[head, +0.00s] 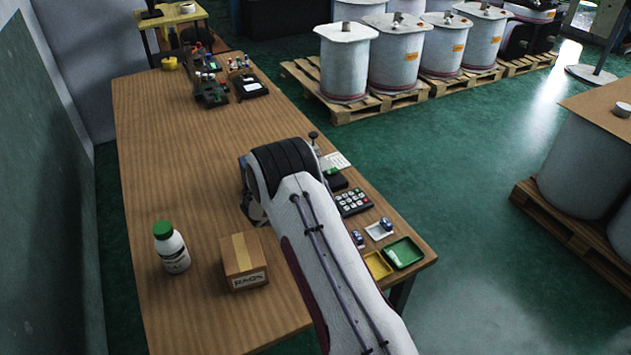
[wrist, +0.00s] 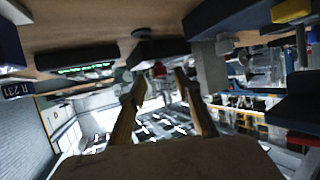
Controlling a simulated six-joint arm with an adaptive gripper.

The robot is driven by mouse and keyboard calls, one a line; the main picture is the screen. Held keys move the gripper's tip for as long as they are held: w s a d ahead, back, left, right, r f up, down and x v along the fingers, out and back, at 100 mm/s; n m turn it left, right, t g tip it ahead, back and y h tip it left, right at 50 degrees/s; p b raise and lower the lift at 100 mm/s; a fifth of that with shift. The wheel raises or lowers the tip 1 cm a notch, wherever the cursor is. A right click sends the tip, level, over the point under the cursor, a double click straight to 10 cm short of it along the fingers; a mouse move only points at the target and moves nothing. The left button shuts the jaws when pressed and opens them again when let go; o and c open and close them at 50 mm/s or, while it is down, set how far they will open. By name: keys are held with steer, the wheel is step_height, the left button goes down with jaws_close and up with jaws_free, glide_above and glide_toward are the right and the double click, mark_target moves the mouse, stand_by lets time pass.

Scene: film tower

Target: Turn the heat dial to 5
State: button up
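My gripper (wrist: 160,80) shows in the wrist view with its two fingers apart and nothing held between them. In the head view it is mostly hidden behind my white arm. I cannot make out a heat dial or its numbers in either view. In the head view a dark knob-topped post (head: 313,137) stands just beyond my arm's dark joint; I cannot tell what it belongs to. The wrist view, which looks inverted, shows a dark unit with a green-lit strip (wrist: 85,70) left of the fingers and a small dark object (wrist: 158,50) beyond them.
A green-capped bottle (head: 171,250) and a cardboard box (head: 244,262) stand on the wooden table (head: 165,160) left of my arm. A keypad (head: 353,201), yellow tray (head: 378,265) and green tray (head: 404,252) lie right. Black devices (head: 210,92) stand far back. The table's middle left is clear.

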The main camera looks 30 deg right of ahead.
steer(key=shift+x, duration=0.9)
jaws_close()
steer(key=shift+w+r+m+g+h, duration=0.1)
steer(key=shift+w+m+g+h, duration=0.15)
steer(key=shift+m+g, duration=0.4)
steer(key=shift+w+r+m+g+h, duration=0.1)
steer(key=shift+m+g+h, duration=0.25)
steer(key=shift+m+g, duration=0.6)
steer(key=shift+g, duration=0.1)
steer(key=shift+c, duration=0.3)
jaws_free()
steer(key=shift+o, duration=0.3)
steer(key=shift+f, duration=0.1)
